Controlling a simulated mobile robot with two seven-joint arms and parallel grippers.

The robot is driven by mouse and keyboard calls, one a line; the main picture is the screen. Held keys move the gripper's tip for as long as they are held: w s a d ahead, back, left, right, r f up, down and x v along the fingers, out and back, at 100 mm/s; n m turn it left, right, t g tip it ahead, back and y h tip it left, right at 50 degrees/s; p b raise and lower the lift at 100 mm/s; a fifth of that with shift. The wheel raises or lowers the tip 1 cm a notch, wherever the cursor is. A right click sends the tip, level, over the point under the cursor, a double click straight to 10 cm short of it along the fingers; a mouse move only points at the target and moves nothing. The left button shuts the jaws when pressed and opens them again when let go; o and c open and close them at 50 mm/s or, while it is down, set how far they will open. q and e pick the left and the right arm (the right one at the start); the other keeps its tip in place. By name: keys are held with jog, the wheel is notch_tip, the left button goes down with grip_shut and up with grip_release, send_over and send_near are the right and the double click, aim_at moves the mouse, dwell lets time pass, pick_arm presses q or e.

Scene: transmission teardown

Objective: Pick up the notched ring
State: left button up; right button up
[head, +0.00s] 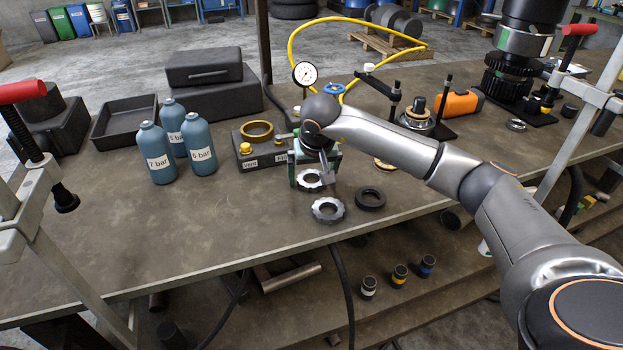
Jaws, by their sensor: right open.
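A silver notched ring (317,213) with a dark centre lies flat near the front edge of the bench. A second silver ring (301,182), also with a notched-looking edge, lies just behind it, partly hidden by my right gripper. A smooth black ring (370,205) lies to the right of the front ring, apart from it. My right gripper (327,181) points down above and behind the front ring, by the second ring. It is open and looks empty; its fingertips are small and partly hard to make out. My left gripper is out of view.
A black box with a brass ring (257,138) stands behind and left of the rings, beside several blue bottles (157,155). A green-grey fixture (300,158) stands right behind the gripper. Clamps flank the bench. The bench front left is clear.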

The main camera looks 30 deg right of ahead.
jog(key=c, duration=1.4)
jog(key=shift+c, duration=0.4)
jog(key=shift+r, duration=0.15)
